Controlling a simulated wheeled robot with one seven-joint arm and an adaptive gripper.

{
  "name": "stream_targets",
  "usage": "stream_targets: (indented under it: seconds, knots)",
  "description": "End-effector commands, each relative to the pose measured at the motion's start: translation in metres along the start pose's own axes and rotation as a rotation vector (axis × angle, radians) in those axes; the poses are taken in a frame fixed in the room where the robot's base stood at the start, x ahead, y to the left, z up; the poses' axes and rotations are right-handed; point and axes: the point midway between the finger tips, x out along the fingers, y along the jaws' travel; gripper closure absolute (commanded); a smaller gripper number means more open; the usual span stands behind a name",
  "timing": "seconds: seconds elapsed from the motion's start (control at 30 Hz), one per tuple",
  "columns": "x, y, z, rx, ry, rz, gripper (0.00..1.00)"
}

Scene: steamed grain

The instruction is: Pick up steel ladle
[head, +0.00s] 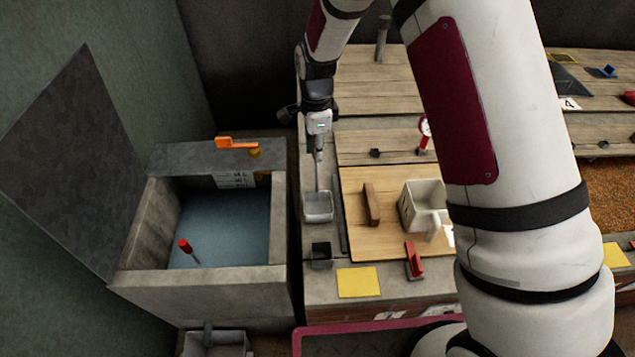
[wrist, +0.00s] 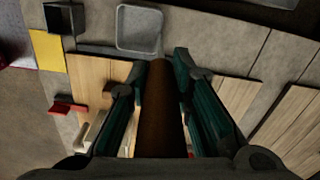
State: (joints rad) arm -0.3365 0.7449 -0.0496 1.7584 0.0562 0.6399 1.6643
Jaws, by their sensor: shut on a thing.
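The steel ladle shows in the head view as a pale rectangular bowl (head: 318,207) on a thin upright grey shaft. Its bowl hangs or rests at the counter's left end, below my gripper (head: 317,142); I cannot tell if it touches the counter. In the wrist view, my gripper (wrist: 161,62) has its dark green fingers on both sides of a brown handle (wrist: 160,115). The grey ladle bowl (wrist: 140,28) shows just beyond the fingertips there. The join of handle and bowl is hidden in the wrist view.
A stone basin (head: 200,285) of water with a raised lid stands to the left. A wooden board (head: 385,245) with a brown block (head: 371,204) and a white mug (head: 422,203) lies right of the ladle. A small black box (head: 321,254) and yellow sheet (head: 358,282) are nearer.

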Motion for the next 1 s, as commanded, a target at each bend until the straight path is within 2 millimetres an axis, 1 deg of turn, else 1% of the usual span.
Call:
stream_targets:
  seconds: [0.27,0.37,0.47,0.7,0.8,0.9,1.0]
  knots:
    - [-0.001,0.0,0.0,0.0,0.0,-0.001,1.0]
    - [-0.007,-0.001,0.0,0.0,0.0,-0.004,1.0]
    - [-0.021,-0.001,0.0,-0.001,0.0,-0.005,1.0]
    - [-0.067,-0.001,0.0,0.0,-0.001,-0.005,1.0]
    - [-0.083,-0.001,0.001,0.0,-0.001,-0.004,1.0]
    - [-0.094,-0.001,0.001,0.0,-0.001,-0.003,1.0]
    - [-0.099,0.0,0.0,0.0,0.0,-0.001,1.0]
